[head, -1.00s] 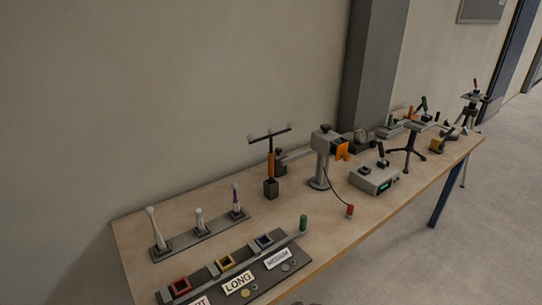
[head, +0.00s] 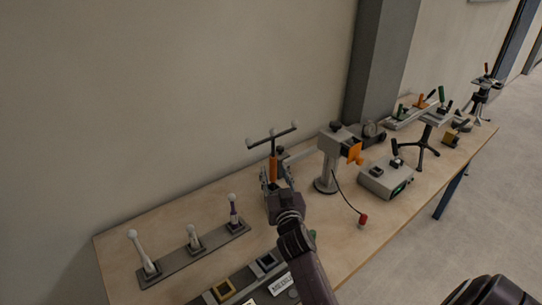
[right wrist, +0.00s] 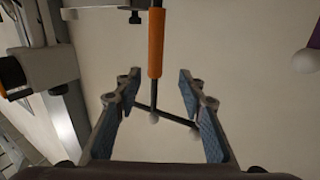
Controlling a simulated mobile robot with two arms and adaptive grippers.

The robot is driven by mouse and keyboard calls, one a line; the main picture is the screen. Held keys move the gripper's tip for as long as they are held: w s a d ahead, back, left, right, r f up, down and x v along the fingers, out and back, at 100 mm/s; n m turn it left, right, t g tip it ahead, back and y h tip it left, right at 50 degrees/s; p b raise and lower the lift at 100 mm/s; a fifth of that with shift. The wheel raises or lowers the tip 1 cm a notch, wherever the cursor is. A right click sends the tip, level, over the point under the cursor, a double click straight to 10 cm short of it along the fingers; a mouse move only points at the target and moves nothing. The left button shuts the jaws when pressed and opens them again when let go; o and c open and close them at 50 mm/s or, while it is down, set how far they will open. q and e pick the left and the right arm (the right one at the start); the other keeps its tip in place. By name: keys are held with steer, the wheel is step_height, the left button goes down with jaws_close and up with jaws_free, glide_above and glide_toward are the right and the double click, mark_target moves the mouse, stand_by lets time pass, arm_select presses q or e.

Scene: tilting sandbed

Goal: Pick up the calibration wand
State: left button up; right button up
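The calibration wand has an orange handle (head: 274,167) and a dark T-shaped crossbar with pale balls at its ends. It stands upright on the table's back part in the head view. Its handle (right wrist: 156,42) also shows in the right wrist view, with the crossbar and balls below it. My right gripper (head: 276,178) is open at the handle's lower part, one finger on each side. In the right wrist view the fingers (right wrist: 158,82) are spread with gaps on both sides of the handle. The gripper hides the wand's base. My left gripper is not in view.
A grey rack (head: 193,251) with three pale-tipped pegs stands left of the wand. A grey column stand (head: 327,165) with a side arm is close on the right. A grey box (head: 385,178) and red-ended cable (head: 363,220) lie further right. Framed slots (head: 222,290) are in front.

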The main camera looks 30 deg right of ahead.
mark_target(274, 162)
steer(key=shift+w+d+r+p, duration=0.2)
steer(key=shift+w+d, duration=0.15)
steer(key=shift+w, duration=0.2)
steer(key=shift+w+d+r+p, duration=0.1)
steer(key=shift+w+d+p, duration=0.15)
steer(key=shift+w, duration=0.3)
steer(key=x, duration=0.3)
steer(key=shift+w+d+f, duration=0.25)
steer(key=shift+d, duration=0.2)
steer(key=shift+w, duration=0.1)
steer(key=shift+f, duration=0.1)
steer(key=c, duration=0.4)
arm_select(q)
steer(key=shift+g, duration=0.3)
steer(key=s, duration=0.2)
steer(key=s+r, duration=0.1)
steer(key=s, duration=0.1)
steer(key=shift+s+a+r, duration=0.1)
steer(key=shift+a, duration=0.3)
arm_select(e)
jaws_close()
